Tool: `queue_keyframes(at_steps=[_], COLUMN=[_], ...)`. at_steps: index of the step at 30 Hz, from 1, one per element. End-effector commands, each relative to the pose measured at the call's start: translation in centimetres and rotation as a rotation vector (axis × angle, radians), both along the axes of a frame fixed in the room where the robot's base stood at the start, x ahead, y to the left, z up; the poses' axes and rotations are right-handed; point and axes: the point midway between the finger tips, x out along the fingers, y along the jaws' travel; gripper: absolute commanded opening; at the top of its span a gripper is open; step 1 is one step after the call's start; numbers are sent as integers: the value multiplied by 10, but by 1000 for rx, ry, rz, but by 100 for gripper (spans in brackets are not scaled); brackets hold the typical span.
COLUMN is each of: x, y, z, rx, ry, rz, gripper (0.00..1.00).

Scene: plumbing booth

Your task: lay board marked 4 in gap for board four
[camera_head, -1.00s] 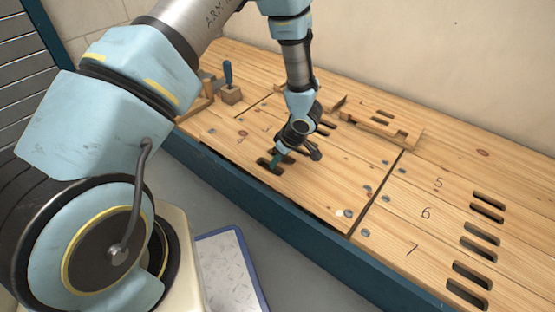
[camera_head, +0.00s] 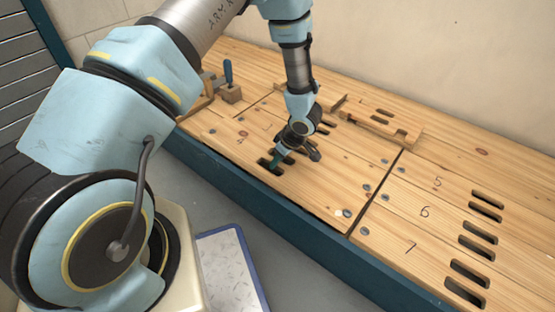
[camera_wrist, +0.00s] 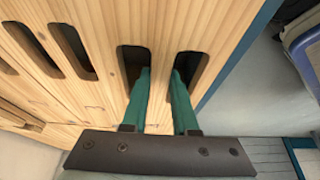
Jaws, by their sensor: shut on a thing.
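My gripper (camera_head: 275,164) points down at the front plank of the bench, left of the middle. In the wrist view its green fingers (camera_wrist: 160,92) go into two neighbouring slots and are shut on the wooden bar between them. This plank (camera_head: 318,188) is the board I hold; it lies flat or nearly flat along the front edge of the bench. A small mark (camera_head: 241,134) shows near its left part, too small to read surely as 4. A dark line runs along its front edge; I cannot tell whether it is fully down.
Boards marked 5 (camera_head: 437,182), 6 (camera_head: 425,212) and 7 (camera_head: 411,248) lie to the right, with paired slots. A blue-handled tool (camera_head: 228,75) stands in a wooden block at the back left. A wooden piece (camera_head: 372,128) lies behind the arm. The teal bench front (camera_head: 300,218) borders the floor.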

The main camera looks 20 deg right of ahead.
Motion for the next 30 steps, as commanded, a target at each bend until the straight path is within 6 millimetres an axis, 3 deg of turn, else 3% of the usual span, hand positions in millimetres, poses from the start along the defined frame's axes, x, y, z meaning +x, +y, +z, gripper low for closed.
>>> queue_keyframes(at_steps=[30], x=[1], y=[0], z=[-25], rx=[0], ry=[-1], rz=[-1], gripper=[0])
